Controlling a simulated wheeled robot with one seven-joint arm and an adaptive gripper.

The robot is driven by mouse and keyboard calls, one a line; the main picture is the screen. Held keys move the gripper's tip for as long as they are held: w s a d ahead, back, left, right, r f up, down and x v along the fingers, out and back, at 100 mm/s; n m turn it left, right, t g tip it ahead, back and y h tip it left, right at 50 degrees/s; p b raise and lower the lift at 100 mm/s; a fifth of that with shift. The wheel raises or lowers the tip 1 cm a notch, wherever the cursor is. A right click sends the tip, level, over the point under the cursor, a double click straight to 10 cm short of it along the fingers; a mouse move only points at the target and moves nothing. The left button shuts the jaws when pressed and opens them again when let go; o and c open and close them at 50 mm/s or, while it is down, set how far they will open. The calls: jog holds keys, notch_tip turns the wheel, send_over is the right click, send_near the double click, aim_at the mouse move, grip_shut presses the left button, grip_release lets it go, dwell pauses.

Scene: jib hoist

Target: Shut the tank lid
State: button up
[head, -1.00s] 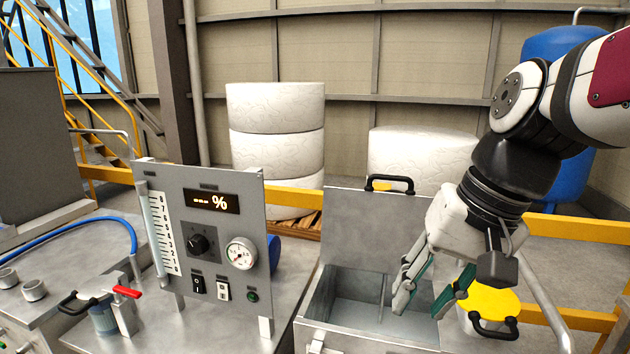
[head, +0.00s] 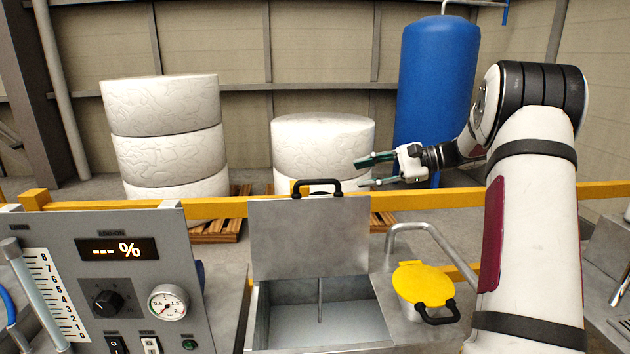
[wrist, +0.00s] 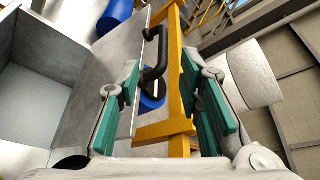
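The tank lid (head: 308,238) is a grey metal panel standing upright, open, at the back of the tank (head: 262,318). A black handle (head: 318,183) sits on the lid's top edge. My gripper (head: 366,173) is open and empty, to the right of the handle in the head view and around its height. In the wrist view the lid's handle (wrist: 157,55) appears between the open fingers (wrist: 158,105), ahead of them, with no clear contact.
A yellow round cap (head: 424,282) with a black handle is right of the tank, beside a bent grey pipe (head: 430,232). A gauge panel (head: 120,260) stands at left. A yellow rail (head: 420,199) runs behind the lid. White rolls (head: 165,135) stand beyond it.

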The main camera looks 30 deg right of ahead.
aim_at(324, 181)
jog(key=x, duration=0.4)
jog(key=p+x, duration=0.1)
jog(key=x, duration=0.3)
jog(key=p+x, duration=0.1)
jog(key=x, duration=0.4)
jog(key=shift+w+d+f, duration=0.1)
jog(key=shift+w+d, duration=0.2)
jog(key=shift+w, duration=0.1)
grip_shut()
